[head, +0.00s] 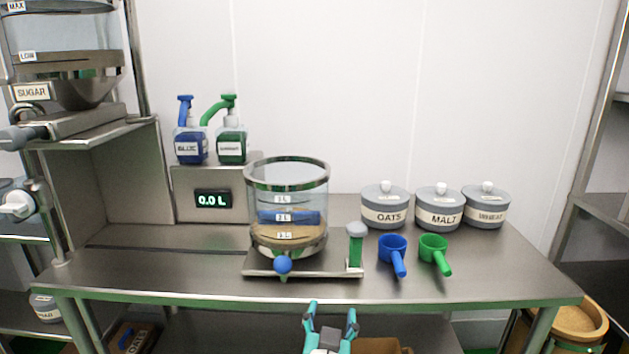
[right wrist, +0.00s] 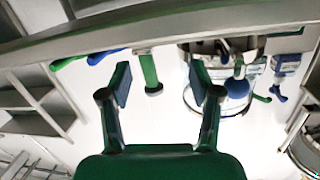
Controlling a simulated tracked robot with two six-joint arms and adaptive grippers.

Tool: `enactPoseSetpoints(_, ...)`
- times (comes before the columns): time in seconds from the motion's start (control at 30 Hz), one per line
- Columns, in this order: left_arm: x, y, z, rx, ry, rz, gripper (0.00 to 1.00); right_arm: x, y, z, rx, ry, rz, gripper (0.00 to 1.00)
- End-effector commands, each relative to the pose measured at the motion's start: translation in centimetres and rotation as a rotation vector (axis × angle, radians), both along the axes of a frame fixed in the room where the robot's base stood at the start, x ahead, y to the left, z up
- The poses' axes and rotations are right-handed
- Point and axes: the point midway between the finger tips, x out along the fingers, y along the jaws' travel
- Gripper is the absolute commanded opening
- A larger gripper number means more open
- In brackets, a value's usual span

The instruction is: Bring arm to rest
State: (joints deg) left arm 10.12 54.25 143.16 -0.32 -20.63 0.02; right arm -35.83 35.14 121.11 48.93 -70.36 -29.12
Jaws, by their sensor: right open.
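My right gripper (head: 330,318) is open and empty at the bottom middle of the head view, just in front of the table's front edge. In the right wrist view its two fingers (right wrist: 162,85) stand apart with nothing between them. Beyond them show the green-handled post and the clear vessel with a blue knob. My left gripper is not in view.
The steel table (head: 180,275) holds a clear vessel (head: 288,205) on a stand, a blue scoop (head: 393,250) and a green scoop (head: 433,250). Lidded jars of oats (head: 385,210) and malt (head: 438,212) stand behind. Two pump bottles stand at back left.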

Motion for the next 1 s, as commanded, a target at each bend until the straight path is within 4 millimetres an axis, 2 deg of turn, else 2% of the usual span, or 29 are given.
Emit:
enactPoseSetpoints(0.03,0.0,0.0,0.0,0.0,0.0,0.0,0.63,0.9,-3.0,-2.9,-0.024,0.051,-0.05,0.63)
enactPoseSetpoints(0.1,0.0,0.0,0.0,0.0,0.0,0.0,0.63,1.5,-6.7,-6.9,-0.059,0.125,-0.09,0.63)
enactPoseSetpoints(0.17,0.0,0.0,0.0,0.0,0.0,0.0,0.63,1.5,-9.4,-10.7,-0.081,0.201,-0.102,0.63)
enactPoseSetpoints(0.27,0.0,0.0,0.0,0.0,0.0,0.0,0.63,0.4,-13.2,-17.3,-0.085,0.346,-0.096,0.63)
enactPoseSetpoints(0.3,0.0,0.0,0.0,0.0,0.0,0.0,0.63,-0.5,-14.4,-20.0,-0.076,0.41,-0.086,0.63)
enactPoseSetpoints(0.37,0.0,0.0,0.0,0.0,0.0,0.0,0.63,-2.3,-15.9,-24.0,-0.052,0.512,-0.062,0.63)
enactPoseSetpoints(0.43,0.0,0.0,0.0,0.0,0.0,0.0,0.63,-5.1,-16.9,-28.4,-0.005,0.636,-0.026,0.63)
enactPoseSetpoints(0.5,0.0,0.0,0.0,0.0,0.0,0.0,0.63,-8.5,-17.1,-32.3,0.056,0.762,0.021,0.63)
enactPoseSetpoints(0.6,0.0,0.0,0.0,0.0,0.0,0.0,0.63,-13.4,-16.3,-36.1,0.148,0.926,0.094,0.63)
enactPoseSetpoints(0.7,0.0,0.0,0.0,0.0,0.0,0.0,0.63,-17.9,-14.5,-38.2,0.23,1.066,0.175,0.63)
enactPoseSetpoints(0.8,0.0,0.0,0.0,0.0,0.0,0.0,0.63,-21.8,-12.1,-38.9,0.288,1.187,0.267,0.63)
enactPoseSetpoints(0.9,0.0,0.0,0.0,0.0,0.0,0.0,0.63,-25.6,-10.1,-38.7,0.344,1.312,0.349,0.63)
enactPoseSetpoints(0.97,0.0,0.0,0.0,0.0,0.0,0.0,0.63,-27.3,-9.5,-38.7,0.396,1.391,0.346,0.63)
enactPoseSetpoints(1.0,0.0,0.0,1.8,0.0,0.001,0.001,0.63,-27.0,-9.6,-36.8,0.401,1.381,0.333,0.63)
